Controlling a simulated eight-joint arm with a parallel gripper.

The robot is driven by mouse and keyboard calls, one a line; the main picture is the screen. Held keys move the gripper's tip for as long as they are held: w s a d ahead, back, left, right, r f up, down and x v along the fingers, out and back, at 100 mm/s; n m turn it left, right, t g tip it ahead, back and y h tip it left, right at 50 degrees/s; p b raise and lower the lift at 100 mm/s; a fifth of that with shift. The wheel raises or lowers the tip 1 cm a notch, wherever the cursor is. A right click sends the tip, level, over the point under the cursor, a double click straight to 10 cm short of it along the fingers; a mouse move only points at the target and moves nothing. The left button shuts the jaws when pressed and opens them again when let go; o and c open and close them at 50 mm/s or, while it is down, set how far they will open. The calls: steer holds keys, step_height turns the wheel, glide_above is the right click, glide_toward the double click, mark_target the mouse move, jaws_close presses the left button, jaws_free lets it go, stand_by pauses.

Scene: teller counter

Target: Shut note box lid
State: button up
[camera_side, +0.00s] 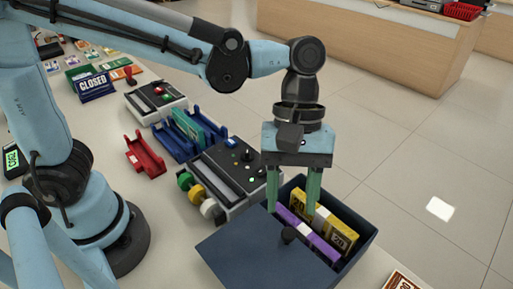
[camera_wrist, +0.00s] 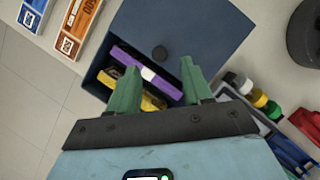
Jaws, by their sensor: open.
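The note box (camera_side: 357,225) is dark blue and stands on the counter. Its flat lid (camera_side: 262,252) with a round dark knob (camera_side: 289,235) lies over the near left part, and the rest of the box is uncovered. Inside are a purple banded bundle (camera_side: 322,246) and yellow note bundles (camera_side: 340,235). In the wrist view the lid (camera_wrist: 195,35), its knob (camera_wrist: 160,53) and the purple bundle (camera_wrist: 140,68) show beyond the fingers. My gripper (camera_side: 293,205) is open and empty, its green fingers pointing down over the box's uncovered part, behind the knob.
A grey device with coloured knobs (camera_side: 228,172) stands close to the box's left. Blue trays (camera_side: 175,143) and a red tray (camera_side: 145,155) lie farther left. A printed card (camera_side: 402,281) lies at the near right. The floor is beyond the counter edge.

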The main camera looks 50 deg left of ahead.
mark_target(289, 231)
steer(key=shift+x, duration=2.45)
jaws_close()
